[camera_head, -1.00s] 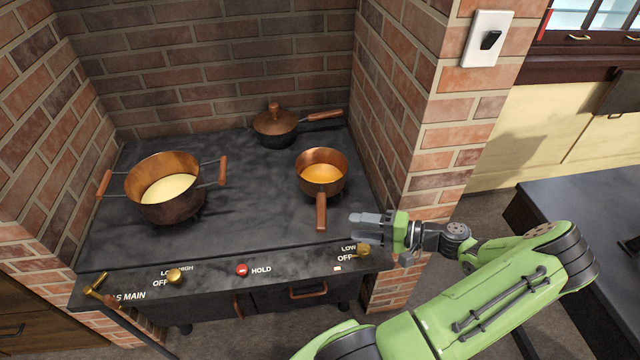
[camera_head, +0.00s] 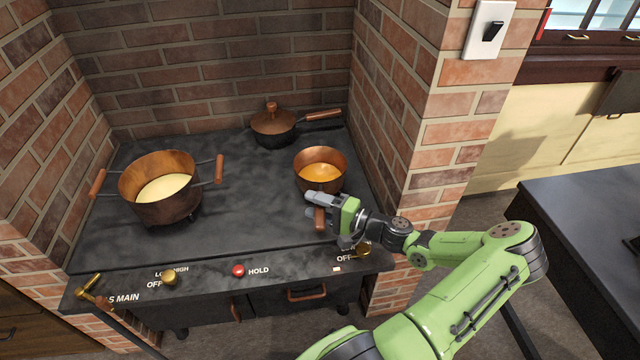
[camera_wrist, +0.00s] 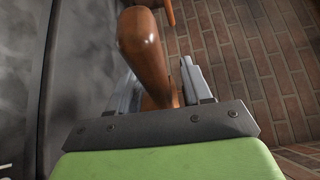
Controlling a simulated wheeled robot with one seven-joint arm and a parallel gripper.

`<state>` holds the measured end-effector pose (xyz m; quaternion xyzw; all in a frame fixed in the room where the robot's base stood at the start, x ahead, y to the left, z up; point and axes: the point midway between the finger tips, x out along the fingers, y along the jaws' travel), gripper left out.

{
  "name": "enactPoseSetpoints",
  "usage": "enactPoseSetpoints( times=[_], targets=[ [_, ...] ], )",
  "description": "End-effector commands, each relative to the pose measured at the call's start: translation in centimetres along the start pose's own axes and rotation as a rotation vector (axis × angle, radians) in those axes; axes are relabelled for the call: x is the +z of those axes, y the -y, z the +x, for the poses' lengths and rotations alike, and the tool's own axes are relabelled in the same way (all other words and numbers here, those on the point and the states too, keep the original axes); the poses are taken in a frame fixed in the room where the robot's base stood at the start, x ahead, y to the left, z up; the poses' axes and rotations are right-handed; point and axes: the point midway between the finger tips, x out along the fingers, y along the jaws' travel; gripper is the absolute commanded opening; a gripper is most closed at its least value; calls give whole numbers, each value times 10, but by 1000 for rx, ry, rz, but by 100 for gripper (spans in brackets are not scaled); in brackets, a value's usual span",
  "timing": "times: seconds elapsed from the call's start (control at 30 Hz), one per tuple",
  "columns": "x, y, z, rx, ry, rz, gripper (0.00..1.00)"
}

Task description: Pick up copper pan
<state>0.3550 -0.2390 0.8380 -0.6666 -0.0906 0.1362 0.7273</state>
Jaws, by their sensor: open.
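The copper pan (camera_head: 321,158) stands at the right of the stove top and holds orange liquid. Its wooden handle (camera_head: 320,222) points toward the stove's front edge. My gripper (camera_head: 312,204) is at this handle and partly covers it in the head view. In the wrist view the handle (camera_wrist: 143,50) rises between the two fingers of my gripper (camera_wrist: 160,90), with the fingers apart on either side. The gripper is open. Whether a finger touches the handle I cannot tell.
A large two-handled pot (camera_head: 160,205) with pale contents stands at the left. A lidded pan (camera_head: 273,127) stands at the back. A brick pillar (camera_head: 425,150) rises close on the right. Brass knobs (camera_head: 363,250) and a red button (camera_head: 238,270) line the front.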

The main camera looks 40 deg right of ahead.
Motion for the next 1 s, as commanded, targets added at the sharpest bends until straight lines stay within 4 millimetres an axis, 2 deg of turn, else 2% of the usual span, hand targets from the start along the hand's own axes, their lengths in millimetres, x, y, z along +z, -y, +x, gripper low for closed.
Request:
enactPoseSetpoints(
  times=[0.27,0.57,1.0],
  targets=[
    [0,0,5,0,-1,0,47],
    [0,0,5,1,-1,0,1],
    [0,0,5,1,-1,1,0]
  ],
)
